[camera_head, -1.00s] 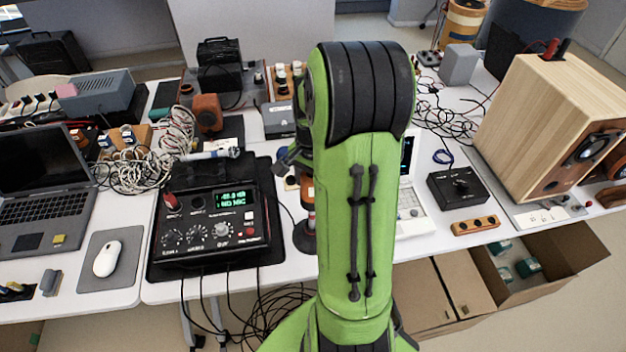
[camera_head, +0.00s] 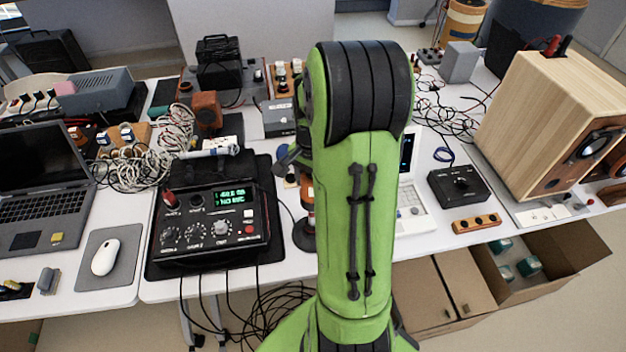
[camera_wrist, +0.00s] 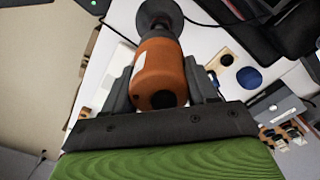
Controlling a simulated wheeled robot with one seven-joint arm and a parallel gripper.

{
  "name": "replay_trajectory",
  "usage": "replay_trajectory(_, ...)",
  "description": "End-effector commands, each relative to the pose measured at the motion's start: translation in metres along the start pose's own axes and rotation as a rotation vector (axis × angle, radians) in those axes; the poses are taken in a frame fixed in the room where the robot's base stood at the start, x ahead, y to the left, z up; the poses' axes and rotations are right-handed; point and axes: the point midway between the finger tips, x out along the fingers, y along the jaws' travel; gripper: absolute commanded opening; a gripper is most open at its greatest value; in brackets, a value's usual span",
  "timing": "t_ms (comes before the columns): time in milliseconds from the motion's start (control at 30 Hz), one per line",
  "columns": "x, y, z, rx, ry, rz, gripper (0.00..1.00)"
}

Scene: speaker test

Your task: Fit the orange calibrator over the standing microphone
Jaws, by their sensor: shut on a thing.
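The orange calibrator (camera_wrist: 160,72) is between the two fingers of my gripper (camera_wrist: 163,88) in the wrist view, and the gripper is shut on it. It has a pale label and a dark round hole at its near end. Directly beyond its far end is a dark stand with a round grey base (camera_wrist: 157,14), in line with it. In the head view, part of the orange calibrator (camera_head: 308,193) shows beside my arm, above the dark round base (camera_head: 303,237). No microphone tip shows, and I cannot tell whether one is inside the calibrator.
A black meter box (camera_head: 213,218) with a green display stands on a dark mat to the left. A laptop (camera_head: 45,185) and a mouse (camera_head: 104,257) are farther left. Loose cables (camera_head: 150,160) lie behind.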

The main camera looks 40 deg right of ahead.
Motion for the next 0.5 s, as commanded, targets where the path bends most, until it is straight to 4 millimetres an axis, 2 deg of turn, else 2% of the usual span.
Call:
replay_trajectory(167, -0.0006, -0.0002, -0.0001, 0.000, 0.001, -0.001, 0.16)
replay_trajectory(200, -0.0006, -0.0002, -0.0001, 0.000, 0.001, -0.001, 0.62)
replay_trajectory(367, -0.0006, -0.0001, -0.0001, 0.000, 0.001, 0.000, 0.86)
replay_trajectory(500, -0.0005, -0.0001, -0.0001, 0.000, 0.000, 0.000, 0.87)
